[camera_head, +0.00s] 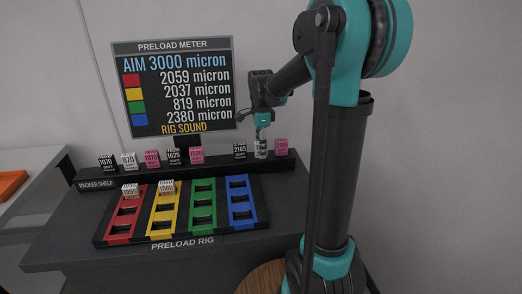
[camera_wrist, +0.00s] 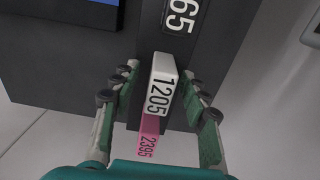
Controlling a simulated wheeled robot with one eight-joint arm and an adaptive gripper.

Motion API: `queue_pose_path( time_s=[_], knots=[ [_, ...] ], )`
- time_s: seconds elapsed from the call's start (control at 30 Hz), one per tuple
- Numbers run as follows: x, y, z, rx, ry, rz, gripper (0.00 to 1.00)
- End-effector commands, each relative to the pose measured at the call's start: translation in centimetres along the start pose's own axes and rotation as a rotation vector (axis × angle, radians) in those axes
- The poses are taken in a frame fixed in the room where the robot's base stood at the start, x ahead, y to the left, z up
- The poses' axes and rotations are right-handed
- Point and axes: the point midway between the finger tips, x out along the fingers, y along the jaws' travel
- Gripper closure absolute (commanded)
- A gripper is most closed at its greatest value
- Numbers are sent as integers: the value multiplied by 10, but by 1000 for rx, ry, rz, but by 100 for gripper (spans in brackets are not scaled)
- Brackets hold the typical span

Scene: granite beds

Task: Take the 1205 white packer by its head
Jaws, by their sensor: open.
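The 1205 white packer (camera_wrist: 161,97) stands at the right part of the packer shelf, its number facing up in the wrist view. My gripper (camera_wrist: 160,74) is open, with one finger on each side of the packer's head and a visible gap on both sides. In the head view my gripper (camera_head: 262,138) points down over the packer and largely hides it. Whether the fingertips are level with the head is hard to tell.
A pink 2395 packer (camera_wrist: 148,146) stands close on one side, a black 2165 packer (camera_head: 240,150) on the other. More packers stand left along the packer shelf (camera_head: 97,184). The preload rig (camera_head: 182,237) holds white packers in its red and yellow bays. A meter screen (camera_head: 175,88) stands behind.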

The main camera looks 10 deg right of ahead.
Motion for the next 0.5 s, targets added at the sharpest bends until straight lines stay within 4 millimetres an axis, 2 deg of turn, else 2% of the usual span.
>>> queue_pose_path(
  time_s=[0.17, 0.5],
  knots=[
    [0, 0, 0, 0, 0, 0, 55],
    [0, 0, 0, 0, 0, 0, 96]
  ],
)
